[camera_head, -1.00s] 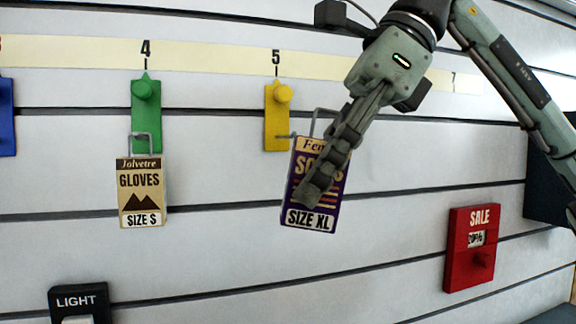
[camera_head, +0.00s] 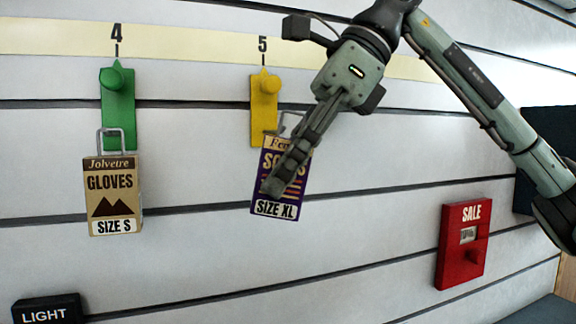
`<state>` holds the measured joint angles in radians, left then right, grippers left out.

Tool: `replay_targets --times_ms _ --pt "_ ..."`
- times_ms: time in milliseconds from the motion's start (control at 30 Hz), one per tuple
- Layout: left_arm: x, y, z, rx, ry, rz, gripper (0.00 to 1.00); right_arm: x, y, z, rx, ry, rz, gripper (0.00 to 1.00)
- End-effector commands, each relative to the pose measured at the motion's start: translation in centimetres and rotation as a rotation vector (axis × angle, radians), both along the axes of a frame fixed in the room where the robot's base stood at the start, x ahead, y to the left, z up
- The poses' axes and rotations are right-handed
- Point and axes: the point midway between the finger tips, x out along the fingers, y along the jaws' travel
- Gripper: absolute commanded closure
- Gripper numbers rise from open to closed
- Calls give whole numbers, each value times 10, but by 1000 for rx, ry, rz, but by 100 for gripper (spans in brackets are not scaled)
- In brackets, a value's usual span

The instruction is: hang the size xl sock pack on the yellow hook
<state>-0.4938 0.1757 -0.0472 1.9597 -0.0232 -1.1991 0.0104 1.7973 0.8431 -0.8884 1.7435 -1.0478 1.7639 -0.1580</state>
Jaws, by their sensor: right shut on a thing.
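The purple size XL sock pack (camera_head: 265,190) hangs in my right gripper (camera_head: 275,185) in the head view, just below the yellow hook (camera_head: 264,95) under number 5. My right gripper is shut on the pack, its fingers covering the middle of the front. The pack's wire loop shows at its top, partly hidden by the fingers and beside the lower right of the yellow hook's plate. I cannot tell whether the loop touches the hook. My left gripper is not in view.
A tan size S gloves pack (camera_head: 113,195) hangs at the green hook (camera_head: 118,105) on the left. A red sale box (camera_head: 462,245) is on the wall at the right. A black light switch box (camera_head: 45,309) is at the lower left. Slatted wall below the sock pack is clear.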

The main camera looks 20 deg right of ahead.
Motion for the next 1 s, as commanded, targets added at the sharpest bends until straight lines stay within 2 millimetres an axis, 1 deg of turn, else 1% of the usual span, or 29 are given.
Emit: replay_targets --times_ms 200,667,1000 --pt "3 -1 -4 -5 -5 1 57 14 1 0 0 1 0 100" --pt "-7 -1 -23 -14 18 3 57 41 1 -3 0 1 -2 100" --pt "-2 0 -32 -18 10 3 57 57 2 -9 0 0 0 100"
